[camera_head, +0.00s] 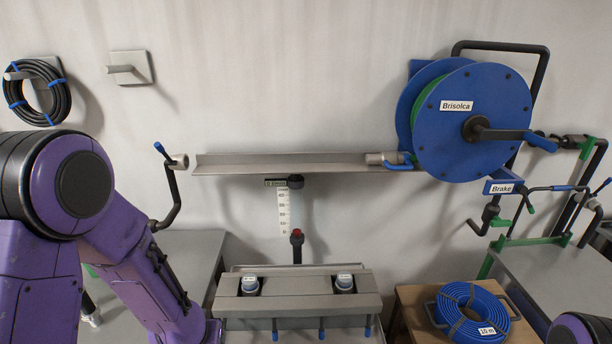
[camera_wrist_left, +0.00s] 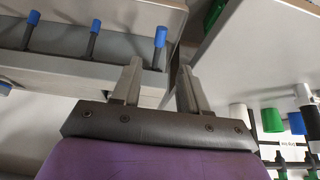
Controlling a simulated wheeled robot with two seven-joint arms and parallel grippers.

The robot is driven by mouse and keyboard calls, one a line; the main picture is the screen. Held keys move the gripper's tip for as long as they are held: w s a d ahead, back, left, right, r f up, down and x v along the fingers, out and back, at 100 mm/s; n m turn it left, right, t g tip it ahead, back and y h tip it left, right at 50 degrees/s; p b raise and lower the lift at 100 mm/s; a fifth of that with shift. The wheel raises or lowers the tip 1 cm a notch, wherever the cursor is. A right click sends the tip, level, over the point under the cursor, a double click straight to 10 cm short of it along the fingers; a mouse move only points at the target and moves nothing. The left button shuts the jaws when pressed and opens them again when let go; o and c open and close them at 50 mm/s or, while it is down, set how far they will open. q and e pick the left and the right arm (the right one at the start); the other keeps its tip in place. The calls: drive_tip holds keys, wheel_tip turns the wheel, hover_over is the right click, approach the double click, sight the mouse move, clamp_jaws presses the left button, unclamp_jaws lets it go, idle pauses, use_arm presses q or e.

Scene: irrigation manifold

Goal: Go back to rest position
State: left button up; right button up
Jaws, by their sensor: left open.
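My left arm (camera_head: 140,255) comes in from the left in the head view and reaches down toward the grey manifold bench. Its gripper is hidden below the picture's edge there. In the left wrist view my left gripper (camera_wrist_left: 158,88) is open, with its two fingers apart and nothing between them. The fingers are beside the grey manifold box (camera_wrist_left: 90,72), close to its blue-tipped levers (camera_wrist_left: 160,38); I cannot tell whether they touch it. A small part of my right arm (camera_head: 580,328) shows at the bottom right of the head view; its gripper is not seen.
The manifold box (camera_head: 298,304) carries two capped fittings and several blue-tipped levers. A blue hose reel (camera_head: 470,125) is at the upper right. A blue hose coil (camera_head: 470,312) lies on a wooden table. A black coil (camera_head: 36,92) hangs on the wall. A shelf (camera_head: 290,163) crosses the wall.

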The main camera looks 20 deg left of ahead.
use_arm(q)
drive_tip(key=s+d+f+n+g+y+b, duration=0.1)
drive_tip(key=s+d+f+b, duration=0.1)
drive_tip(key=s+f, duration=0.7)
drive_tip(key=s+d+f+n+b, duration=0.1)
drive_tip(key=s+f+b, duration=0.3)
drive_tip(key=s+f, duration=0.6)
wheel_tip(320, 180, down, 2)
drive_tip(key=shift+d+f+n+g+y, duration=0.25)
drive_tip(key=shift+d+n+g+y, duration=0.15)
drive_tip(key=shift+n, duration=0.1)
